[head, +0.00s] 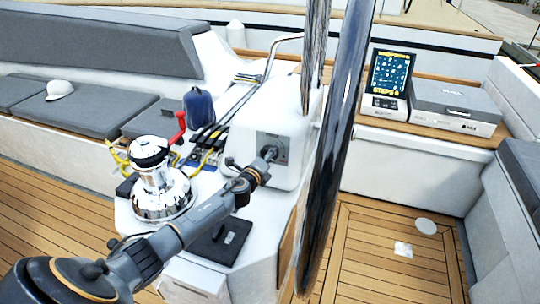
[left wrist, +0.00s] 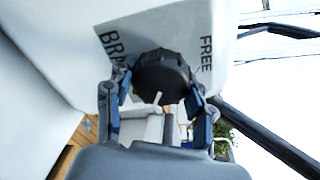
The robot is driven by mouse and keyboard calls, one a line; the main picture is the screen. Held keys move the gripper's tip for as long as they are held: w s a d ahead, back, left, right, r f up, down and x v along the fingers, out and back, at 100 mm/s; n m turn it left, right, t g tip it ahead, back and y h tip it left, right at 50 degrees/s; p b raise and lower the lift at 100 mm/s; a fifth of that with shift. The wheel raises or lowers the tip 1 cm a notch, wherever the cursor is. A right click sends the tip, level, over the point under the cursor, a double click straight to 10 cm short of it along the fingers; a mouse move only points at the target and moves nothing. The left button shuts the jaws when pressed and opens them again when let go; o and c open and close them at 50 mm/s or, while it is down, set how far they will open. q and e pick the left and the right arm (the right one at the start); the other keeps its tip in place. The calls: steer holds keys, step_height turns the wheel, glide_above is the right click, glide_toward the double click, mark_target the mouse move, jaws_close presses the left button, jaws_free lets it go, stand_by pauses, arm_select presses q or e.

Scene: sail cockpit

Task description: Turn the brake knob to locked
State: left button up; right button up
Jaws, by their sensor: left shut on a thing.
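My left gripper (left wrist: 158,90) is shut on the knob, one finger on each side. In the head view my left gripper (head: 262,163) reaches the knob (head: 270,152) on the face of the white console (head: 282,110). The fingers hide part of the panel and its lettering. My right gripper is in neither view.
A chrome winch (head: 160,185) stands left of my arm, with a red-handled lever (head: 179,127) and a blue bag (head: 198,106) behind it. The large dark steering wheel (head: 335,150) rises close on the right. Open teak floor (head: 370,245) lies beyond it.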

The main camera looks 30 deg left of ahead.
arm_select(q)
steer(key=o, duration=1.2)
steer(key=shift+c, duration=0.2)
steer(key=shift+s, duration=0.1)
steer(key=s+d+r, duration=0.1)
steer(key=s+d, duration=0.1)
steer(key=s, duration=0.9)
steer(key=shift+s+r, duration=0.2)
steer(key=shift+s, duration=0.1)
